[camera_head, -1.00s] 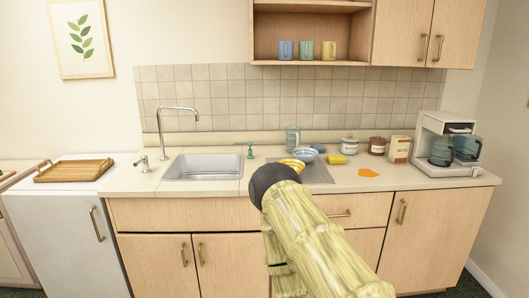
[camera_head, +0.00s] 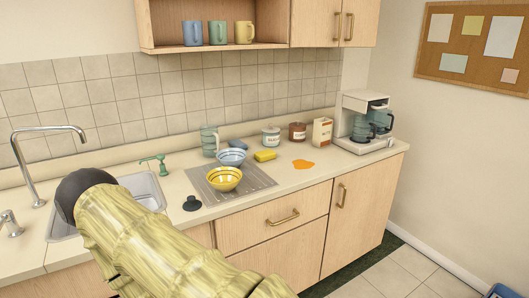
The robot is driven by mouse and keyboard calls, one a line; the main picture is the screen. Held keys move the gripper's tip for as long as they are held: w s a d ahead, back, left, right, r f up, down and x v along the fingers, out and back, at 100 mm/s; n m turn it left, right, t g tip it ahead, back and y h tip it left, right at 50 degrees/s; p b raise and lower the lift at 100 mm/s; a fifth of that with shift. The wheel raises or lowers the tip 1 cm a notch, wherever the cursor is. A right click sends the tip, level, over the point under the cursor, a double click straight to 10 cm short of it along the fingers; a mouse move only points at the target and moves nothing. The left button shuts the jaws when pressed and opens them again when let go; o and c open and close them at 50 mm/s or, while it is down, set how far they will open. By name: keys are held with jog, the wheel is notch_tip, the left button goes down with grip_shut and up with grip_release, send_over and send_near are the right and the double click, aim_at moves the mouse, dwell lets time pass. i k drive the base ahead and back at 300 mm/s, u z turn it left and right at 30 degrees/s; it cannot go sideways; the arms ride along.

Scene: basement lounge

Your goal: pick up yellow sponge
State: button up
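The yellow sponge (camera_head: 265,156) lies on the counter at the right back edge of the grey drying mat (camera_head: 252,178). It is right of the blue striped bowl (camera_head: 232,157) and left of an orange spill (camera_head: 303,163). My arm, with a bamboo-like surface and a dark rounded end, reaches up from the bottom over the sink area, left of the sponge and well apart from it. No gripper fingers show in this view.
A yellow bowl (camera_head: 225,179) and a clear pitcher (camera_head: 209,140) stand near the sponge. A dark sink stopper (camera_head: 192,203) lies by the sink (camera_head: 145,190). Canisters (camera_head: 271,136) and a coffee maker (camera_head: 362,122) stand along the back right. The counter around the orange spill is clear.

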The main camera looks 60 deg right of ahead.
aim_at(263, 155)
jog(key=z, duration=0.65)
jog(key=i, duration=0.9)
jog(key=z, duration=0.85)
